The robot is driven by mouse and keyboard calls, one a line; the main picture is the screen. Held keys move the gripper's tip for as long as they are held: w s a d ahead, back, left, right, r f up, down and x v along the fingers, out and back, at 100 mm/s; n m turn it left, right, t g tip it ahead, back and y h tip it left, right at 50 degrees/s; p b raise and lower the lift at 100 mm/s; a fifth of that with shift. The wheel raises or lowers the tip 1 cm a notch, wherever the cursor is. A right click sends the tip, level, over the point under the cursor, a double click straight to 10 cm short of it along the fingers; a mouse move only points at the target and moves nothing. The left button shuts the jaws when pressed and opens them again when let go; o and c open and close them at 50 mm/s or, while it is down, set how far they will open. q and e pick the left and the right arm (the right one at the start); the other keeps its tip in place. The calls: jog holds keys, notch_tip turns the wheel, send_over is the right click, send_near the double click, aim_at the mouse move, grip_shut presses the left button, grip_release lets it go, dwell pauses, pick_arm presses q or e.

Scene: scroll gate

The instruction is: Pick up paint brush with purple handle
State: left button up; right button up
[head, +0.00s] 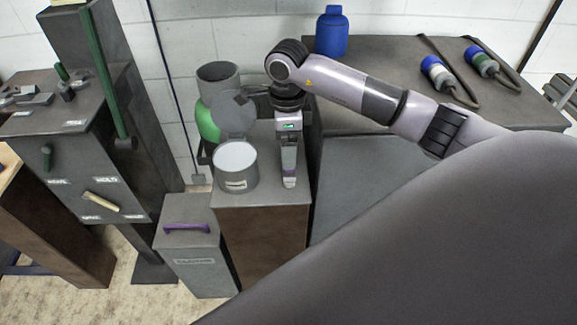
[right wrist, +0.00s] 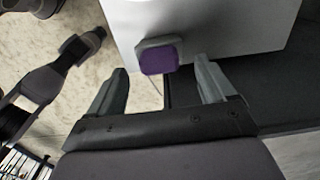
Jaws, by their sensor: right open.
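The paint brush with the purple handle (right wrist: 160,60) shows in the right wrist view as a purple end with a grey rim, at the edge of a pale surface. The rest of the brush is hidden or unclear. My right gripper (right wrist: 159,70) is open, its two fingers on either side of the purple end with gaps between.
An open can of white paint (head: 236,163) stands left of the right gripper, with a round lid behind it. A grey box (head: 200,262) with a purple bar handle (head: 187,228) stands lower left. A blue bottle (head: 331,32) stands on the bench behind.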

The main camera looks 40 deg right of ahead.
notch_tip(320, 180, down, 4)
jog(key=shift+s+f, duration=0.1)
jog(key=shift+f, duration=0.05)
jog(key=c, duration=1.2)
jog(key=shift+o, duration=0.2)
jog(key=shift+r, duration=0.2)
notch_tip(320, 180, up, 20)
jog(key=p, duration=0.1)
jog(key=shift+f, duration=0.15)
jog(key=shift+o, duration=1.1)
